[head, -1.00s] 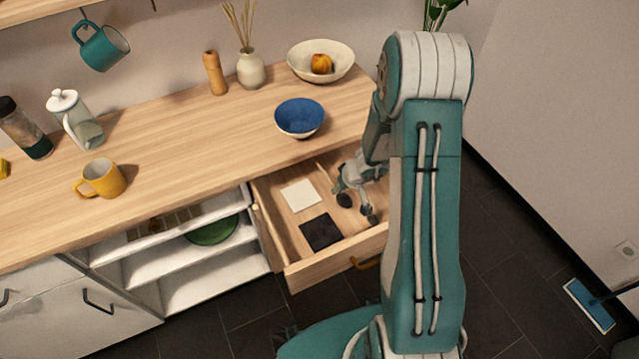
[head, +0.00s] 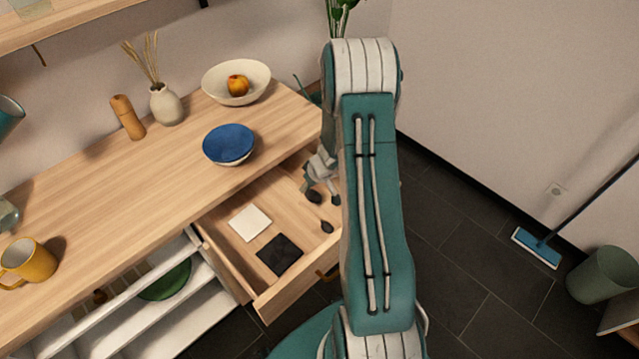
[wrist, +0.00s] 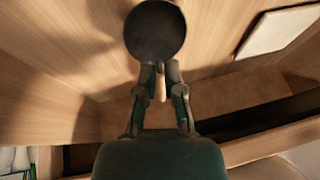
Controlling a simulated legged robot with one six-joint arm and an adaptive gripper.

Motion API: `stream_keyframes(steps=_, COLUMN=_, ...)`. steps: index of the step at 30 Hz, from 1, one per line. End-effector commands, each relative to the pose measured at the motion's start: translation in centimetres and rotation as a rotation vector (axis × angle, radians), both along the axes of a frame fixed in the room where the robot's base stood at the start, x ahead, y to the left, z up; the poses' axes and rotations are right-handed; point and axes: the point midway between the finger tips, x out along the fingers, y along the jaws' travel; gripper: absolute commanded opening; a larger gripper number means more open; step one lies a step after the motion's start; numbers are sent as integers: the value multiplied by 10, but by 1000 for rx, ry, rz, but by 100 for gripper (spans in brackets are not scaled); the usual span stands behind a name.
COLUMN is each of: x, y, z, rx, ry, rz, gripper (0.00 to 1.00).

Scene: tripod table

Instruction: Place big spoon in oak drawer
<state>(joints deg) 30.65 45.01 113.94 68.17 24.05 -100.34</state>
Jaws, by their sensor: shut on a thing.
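The oak drawer (head: 262,306) is pulled open below the counter in the head view. My gripper (head: 325,198) is over its right part, partly hidden by my arm. In the wrist view my gripper (wrist: 162,88) is shut on the thin handle of the big spoon (wrist: 156,30). The spoon's round dark bowl points away from my gripper, above the light wood of the drawer. A small dark oval in the head view appears to be the spoon's bowl (head: 327,227). I cannot tell whether the spoon touches the drawer floor.
A white square (head: 250,222) and a black square (head: 279,255) lie in the drawer. A blue bowl (head: 229,144) stands on the counter above it, with a white bowl (head: 236,82) behind. Open shelves with a green plate (head: 165,281) are to the left.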

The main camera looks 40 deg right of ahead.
Motion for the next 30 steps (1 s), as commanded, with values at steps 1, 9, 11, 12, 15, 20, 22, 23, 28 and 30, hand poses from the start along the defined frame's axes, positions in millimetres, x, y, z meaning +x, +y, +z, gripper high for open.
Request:
stream_keyframes(steps=1, x=2, y=-13, z=0, rx=-1, ry=-3, rz=-3, gripper=0)
stream_keyframes(steps=9, x=8, y=-56, z=0, rx=1, ry=-1, rz=-2, gripper=0)
stream_keyframes(steps=11, x=8, y=-58, z=-4, rx=2, ry=2, rz=-2, gripper=0)
stream_keyframes(steps=12, x=7, y=-58, z=-9, rx=4, ry=3, rz=-1, gripper=0)
stream_keyframes(steps=15, x=7, y=-57, z=-25, rx=3, ry=3, rz=0, gripper=0)
stream_keyframes(steps=20, x=8, y=-58, z=-35, rx=0, ry=0, rz=-1, gripper=0)
stream_keyframes(steps=22, x=8, y=-58, z=-35, rx=-1, ry=-1, rz=-1, gripper=0)
stream_keyframes(steps=23, x=8, y=-58, z=-35, rx=0, ry=-1, rz=0, gripper=0)
stream_keyframes(steps=28, x=8, y=-58, z=-37, rx=1, ry=0, rz=-1, gripper=0)
stream_keyframes(steps=30, x=8, y=-58, z=-37, rx=0, ry=-1, rz=-1, gripper=33)
